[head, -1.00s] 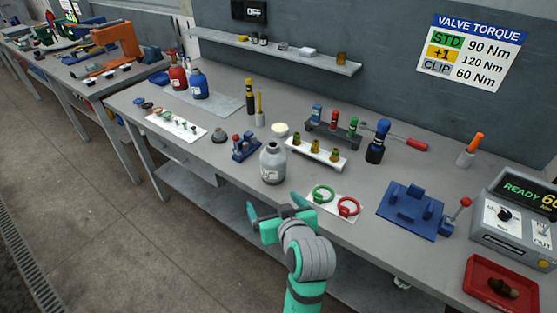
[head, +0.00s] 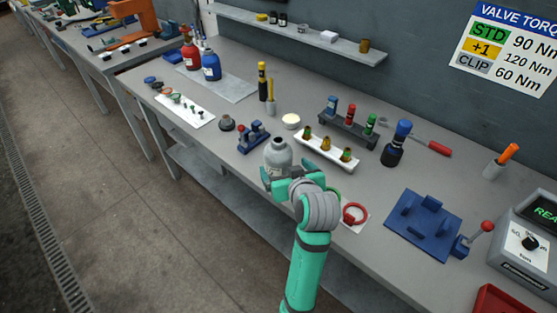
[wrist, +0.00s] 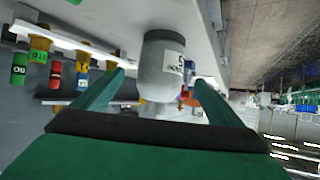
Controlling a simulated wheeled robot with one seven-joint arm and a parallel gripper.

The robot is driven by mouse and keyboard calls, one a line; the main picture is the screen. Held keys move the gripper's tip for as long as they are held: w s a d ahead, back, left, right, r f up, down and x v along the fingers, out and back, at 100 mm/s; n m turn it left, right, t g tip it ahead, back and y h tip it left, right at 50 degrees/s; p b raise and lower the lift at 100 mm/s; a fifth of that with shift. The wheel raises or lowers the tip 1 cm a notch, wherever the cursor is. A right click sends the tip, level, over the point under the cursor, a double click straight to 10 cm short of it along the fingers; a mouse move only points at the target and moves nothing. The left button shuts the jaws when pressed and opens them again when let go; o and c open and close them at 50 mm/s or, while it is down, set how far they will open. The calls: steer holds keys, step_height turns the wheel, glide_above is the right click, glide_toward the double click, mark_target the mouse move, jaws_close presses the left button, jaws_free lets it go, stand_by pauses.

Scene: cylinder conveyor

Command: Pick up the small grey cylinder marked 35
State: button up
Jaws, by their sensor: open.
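The grey cylinder (head: 278,153) is bottle-shaped, with a narrower neck, and stands upright near the bench's front edge. In the wrist view the cylinder (wrist: 160,72) appears upside down, with a white label whose digits I cannot read fully. My gripper (head: 283,180) is open and empty, in front of the cylinder in the head view and covering its lower part. In the wrist view my gripper's two green fingers (wrist: 160,78) lie either side of the cylinder. I cannot tell whether the fingertips reach past its near side.
A white rack (head: 326,154) with colored valves stands close right of the cylinder. A blue clamp device (head: 254,137) stands close on its left. A red ring (head: 355,213) lies on a white sheet to the right. The bench edge runs below my gripper.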

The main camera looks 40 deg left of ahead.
mark_target(282, 164)
steer(key=shift+x, duration=2.8)
steer(key=shift+s, duration=0.1)
steer(key=c, duration=1.8)
steer(key=shift+r, duration=0.1)
steer(key=shift+c, duration=0.7)
steer(key=shift+r, duration=0.1)
